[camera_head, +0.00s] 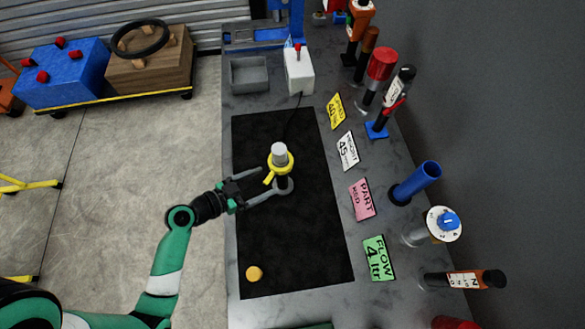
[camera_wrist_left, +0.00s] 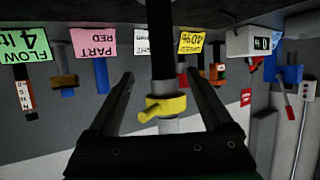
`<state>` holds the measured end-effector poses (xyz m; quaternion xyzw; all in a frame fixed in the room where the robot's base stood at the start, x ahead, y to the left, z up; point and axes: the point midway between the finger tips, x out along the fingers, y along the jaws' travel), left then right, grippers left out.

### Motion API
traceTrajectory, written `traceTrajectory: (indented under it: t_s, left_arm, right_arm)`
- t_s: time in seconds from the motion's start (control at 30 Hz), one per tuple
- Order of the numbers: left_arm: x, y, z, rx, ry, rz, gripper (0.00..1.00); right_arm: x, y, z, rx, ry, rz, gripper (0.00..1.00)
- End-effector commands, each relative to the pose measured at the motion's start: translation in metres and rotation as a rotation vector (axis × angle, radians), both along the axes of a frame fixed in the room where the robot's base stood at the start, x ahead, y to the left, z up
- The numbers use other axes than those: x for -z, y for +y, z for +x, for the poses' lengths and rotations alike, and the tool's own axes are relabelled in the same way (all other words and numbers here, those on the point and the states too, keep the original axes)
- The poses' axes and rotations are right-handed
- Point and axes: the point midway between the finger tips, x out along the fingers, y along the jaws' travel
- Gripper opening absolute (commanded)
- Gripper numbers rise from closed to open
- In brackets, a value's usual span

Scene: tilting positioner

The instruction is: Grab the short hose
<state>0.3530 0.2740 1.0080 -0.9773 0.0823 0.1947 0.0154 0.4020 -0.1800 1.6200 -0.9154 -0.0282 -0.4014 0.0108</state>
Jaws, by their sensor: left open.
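An upright piece stands on the black mat (camera_head: 285,245) in the head view. It has a grey top, a yellow clamp (camera_head: 280,164) with a side tab, and a dark tube below; I take this for the short hose (camera_head: 279,150). My left gripper (camera_head: 273,182) is open, one finger on each side of its lower part. In the left wrist view, which is upside down, the yellow clamp (camera_wrist_left: 166,105) and black tube (camera_wrist_left: 159,45) show between the open fingers (camera_wrist_left: 160,82). Contact cannot be told. My right gripper is out of view.
A yellow disc (camera_head: 254,273) lies at the mat's near end. A blue tube (camera_head: 415,183), a dial (camera_head: 444,224) and several coloured label cards line the right side. A grey tray (camera_head: 249,74) and white box (camera_head: 299,70) stand at the far end.

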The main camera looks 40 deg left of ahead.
Motion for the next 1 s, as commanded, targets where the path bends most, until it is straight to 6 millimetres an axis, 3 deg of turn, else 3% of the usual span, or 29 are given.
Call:
traceTrajectory:
  t_s: [0.13, 0.33, 0.57, 0.83, 1.0]
  left_arm:
    - [0.013, -0.004, 0.019, 0.007, -0.003, 0.004, 0.84]
    - [0.021, -0.009, 0.051, 0.004, -0.001, 0.002, 0.84]
    - [0.026, -0.009, 0.060, 0.000, 0.000, 0.001, 0.84]
    - [0.047, -0.012, 0.097, 0.003, -0.002, 0.003, 0.84]
    - [0.050, -0.013, 0.104, 0.001, -0.001, 0.003, 0.84]
  right_arm:
    - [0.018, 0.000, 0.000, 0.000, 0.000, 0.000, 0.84]
    - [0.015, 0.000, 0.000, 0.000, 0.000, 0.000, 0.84]
    - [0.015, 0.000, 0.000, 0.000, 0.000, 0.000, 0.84]
    - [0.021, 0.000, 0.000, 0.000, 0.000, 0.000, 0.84]
    - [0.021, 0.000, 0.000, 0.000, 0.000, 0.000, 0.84]
